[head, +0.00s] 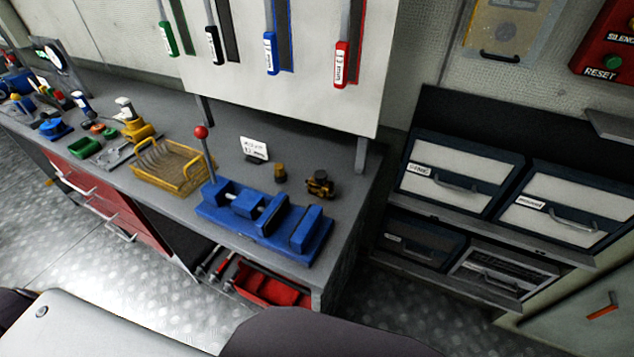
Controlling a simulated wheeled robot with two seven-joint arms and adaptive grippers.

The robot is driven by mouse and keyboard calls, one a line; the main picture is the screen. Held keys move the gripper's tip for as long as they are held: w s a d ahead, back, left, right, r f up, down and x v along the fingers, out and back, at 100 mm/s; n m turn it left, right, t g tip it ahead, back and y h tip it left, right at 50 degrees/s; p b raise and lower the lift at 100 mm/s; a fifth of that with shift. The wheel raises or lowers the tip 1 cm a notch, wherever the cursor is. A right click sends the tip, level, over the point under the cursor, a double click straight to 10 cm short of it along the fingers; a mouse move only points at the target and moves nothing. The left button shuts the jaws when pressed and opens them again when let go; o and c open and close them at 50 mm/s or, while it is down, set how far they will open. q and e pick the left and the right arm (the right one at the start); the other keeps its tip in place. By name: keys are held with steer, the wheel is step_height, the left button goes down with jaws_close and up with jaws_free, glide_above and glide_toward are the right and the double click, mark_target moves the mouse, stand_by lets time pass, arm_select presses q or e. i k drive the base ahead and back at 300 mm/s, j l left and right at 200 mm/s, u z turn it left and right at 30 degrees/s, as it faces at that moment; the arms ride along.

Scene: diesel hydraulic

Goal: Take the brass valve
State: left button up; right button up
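A small dark brass valve (320,184) stands on the grey workbench (345,215) near its right end, behind the blue vise. A smaller brass cylindrical piece (280,173) stands just left of it, apart from it. Nothing touches the valve that I can see. Neither of my grippers is in the head view.
A blue vise (262,215) with a red-knobbed lever stands in front of the valve. A yellow wire basket (170,167) sits to the left. A white label card (254,149) stands behind. A tool panel (320,100) hangs above. Drawer boxes (455,172) fill the right shelf.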

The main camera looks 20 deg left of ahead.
mark_target(325, 192)
steer(key=l+u, duration=0.4)
steer(key=l, duration=0.85)
steer(key=k+l, duration=0.1)
steer(key=l, duration=0.3)
steer(key=k+l, duration=0.1)
steer(key=l, duration=0.25)
